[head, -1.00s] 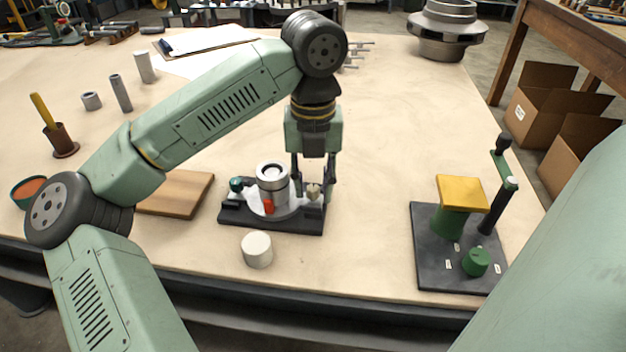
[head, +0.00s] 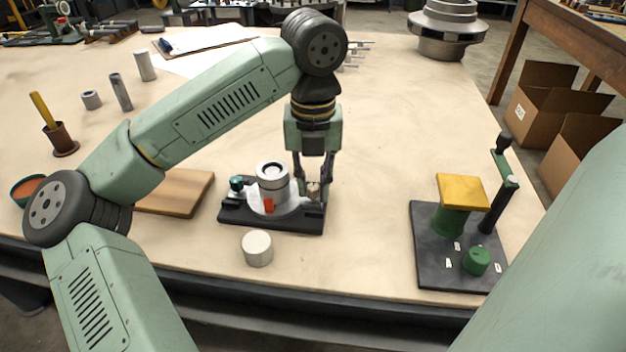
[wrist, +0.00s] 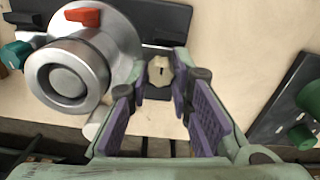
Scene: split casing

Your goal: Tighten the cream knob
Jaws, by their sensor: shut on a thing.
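The cream knob (wrist: 160,71) has a dark slot mark on its top and sits at the right end of the casing's black base (head: 275,224). In the head view the knob (head: 313,188) is partly hidden by the fingers. My gripper (head: 314,187) points down at it and is shut on it, one finger on each side; the fingertips also show in the wrist view (wrist: 162,90). The silver round casing (head: 272,178) stands left of the knob, with a red tab (head: 269,205) at its front. A teal knob (head: 236,184) is at the base's left end.
A white cylinder (head: 257,249) stands just in front of the base. A wooden board (head: 178,192) lies to the left. A black plate (head: 431,268) with a yellow-topped post, a crank and a green knob is at the right. The table between is clear.

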